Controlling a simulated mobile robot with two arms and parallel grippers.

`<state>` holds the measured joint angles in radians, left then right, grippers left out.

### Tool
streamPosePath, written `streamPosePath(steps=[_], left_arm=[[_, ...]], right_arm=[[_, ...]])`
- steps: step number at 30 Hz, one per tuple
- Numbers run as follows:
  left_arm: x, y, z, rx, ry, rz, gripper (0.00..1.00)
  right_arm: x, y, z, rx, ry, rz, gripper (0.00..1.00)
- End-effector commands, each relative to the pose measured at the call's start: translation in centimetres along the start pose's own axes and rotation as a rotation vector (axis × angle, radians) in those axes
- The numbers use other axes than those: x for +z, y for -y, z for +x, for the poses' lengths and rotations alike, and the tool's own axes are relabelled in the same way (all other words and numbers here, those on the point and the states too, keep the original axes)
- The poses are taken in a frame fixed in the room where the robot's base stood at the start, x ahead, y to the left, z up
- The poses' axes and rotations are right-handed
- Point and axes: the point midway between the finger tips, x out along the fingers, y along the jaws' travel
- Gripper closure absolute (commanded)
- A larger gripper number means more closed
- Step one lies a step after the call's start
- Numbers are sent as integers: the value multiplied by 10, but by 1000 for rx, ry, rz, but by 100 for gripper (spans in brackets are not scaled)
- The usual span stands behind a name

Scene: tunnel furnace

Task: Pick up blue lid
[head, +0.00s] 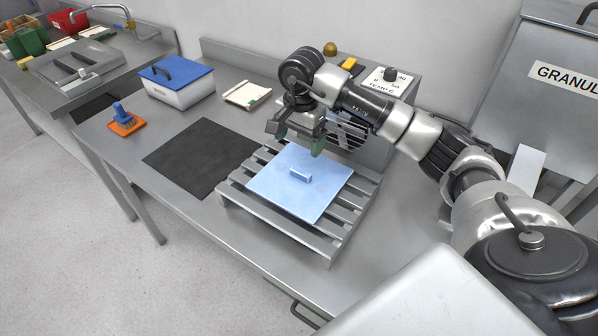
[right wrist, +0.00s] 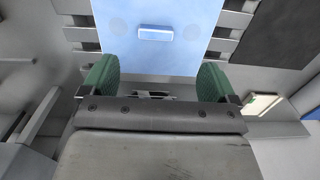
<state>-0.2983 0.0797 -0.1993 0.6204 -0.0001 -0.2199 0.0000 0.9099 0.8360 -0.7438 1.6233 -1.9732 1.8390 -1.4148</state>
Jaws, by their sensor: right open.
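A light blue square lid (head: 322,195) with a small block handle (head: 301,175) lies flat on a slatted metal rack (head: 327,247) on the bench. The lid also shows in the right wrist view (right wrist: 158,57), its handle ahead of the fingers. My right gripper (head: 300,140) is open and empty, above the back edge of the lid and apart from the handle. Its green fingers are spread in the right wrist view (right wrist: 156,78). A white box (head: 181,93) with a darker blue lid (head: 190,76) and black handle stands at the back left. My left gripper is out of view.
A dark mat (head: 203,157) lies left of the rack. An orange brush (head: 127,122) with a blue handle sits near the bench's left edge. A small pale tray (head: 247,95) lies at the back. A control box with a temperature dial (head: 389,75) stands behind my right arm.

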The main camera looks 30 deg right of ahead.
Motion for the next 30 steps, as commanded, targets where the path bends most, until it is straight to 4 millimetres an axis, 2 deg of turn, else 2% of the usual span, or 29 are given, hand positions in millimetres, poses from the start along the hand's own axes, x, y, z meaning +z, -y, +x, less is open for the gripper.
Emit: streamPosePath(steps=[3, 10, 17, 22, 24, 30], left_arm=[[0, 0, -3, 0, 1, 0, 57], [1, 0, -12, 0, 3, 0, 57], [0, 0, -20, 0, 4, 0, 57], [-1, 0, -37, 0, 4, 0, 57], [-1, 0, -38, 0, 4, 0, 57], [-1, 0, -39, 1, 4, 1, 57]], right_arm=[[-9, -5, 4, 32, -32, 0, 11], [-9, -6, 39, 31, -29, 0, 11], [-8, -6, 57, 30, -28, -1, 11], [-8, -6, 81, 32, -25, 0, 11], [-8, -5, 92, 30, -26, 1, 11], [-10, -5, 104, 26, -29, -1, 11]])
